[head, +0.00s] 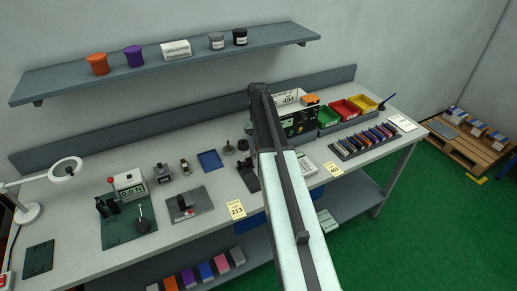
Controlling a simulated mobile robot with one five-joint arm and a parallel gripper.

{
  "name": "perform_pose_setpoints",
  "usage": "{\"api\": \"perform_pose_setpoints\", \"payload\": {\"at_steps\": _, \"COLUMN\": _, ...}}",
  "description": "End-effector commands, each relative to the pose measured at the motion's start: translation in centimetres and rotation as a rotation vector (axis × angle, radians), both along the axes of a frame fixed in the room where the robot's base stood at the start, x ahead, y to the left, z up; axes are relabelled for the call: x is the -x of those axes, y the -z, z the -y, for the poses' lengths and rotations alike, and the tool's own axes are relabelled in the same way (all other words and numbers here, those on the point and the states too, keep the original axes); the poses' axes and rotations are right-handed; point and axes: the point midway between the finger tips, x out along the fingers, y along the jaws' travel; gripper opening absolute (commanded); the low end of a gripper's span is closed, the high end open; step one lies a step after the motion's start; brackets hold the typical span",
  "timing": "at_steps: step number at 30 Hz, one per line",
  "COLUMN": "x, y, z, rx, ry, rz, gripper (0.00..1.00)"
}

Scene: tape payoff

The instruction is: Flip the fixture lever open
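A grey fixture plate (205,205) lies on the bench left of centre, with a dark block and a small red part on it. A short dark lever-like piece (182,203) shows on this plate; its exact position is too small to tell. My arm reaches up the middle of the head view, and its dark far end (264,118) is over the bench, right of the plate and apart from it. I cannot make out the gripper's fingers there or whether they hold anything.
A green board (118,234) with a force gauge (130,187) lies left of the plate. A lamp (64,170) stands at far left. Green, red and yellow bins (345,110) and a rack of coloured pieces (366,140) stand right of my arm. A shelf (120,75) hangs above.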

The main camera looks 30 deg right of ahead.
Motion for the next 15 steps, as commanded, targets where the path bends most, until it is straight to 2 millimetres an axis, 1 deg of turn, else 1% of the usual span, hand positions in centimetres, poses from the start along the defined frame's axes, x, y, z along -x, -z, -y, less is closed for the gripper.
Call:
{"api": "perform_pose_setpoints", "payload": {"at_steps": 8, "x": -0.1, "y": -0.3, "z": -0.2, "rx": -0.002, "ry": -0.003, "rz": 0.000, "gripper": 0.43}}
{"api": "perform_pose_setpoints", "payload": {"at_steps": 11, "x": -0.3, "y": -1.3, "z": -0.1, "rx": -0.003, "ry": -0.002, "rz": 0.000, "gripper": 0.43}}
{"api": "perform_pose_setpoints", "payload": {"at_steps": 15, "x": -0.8, "y": -3.6, "z": 0.1, "rx": -0.002, "ry": -0.003, "rz": 0.000, "gripper": 0.43}}
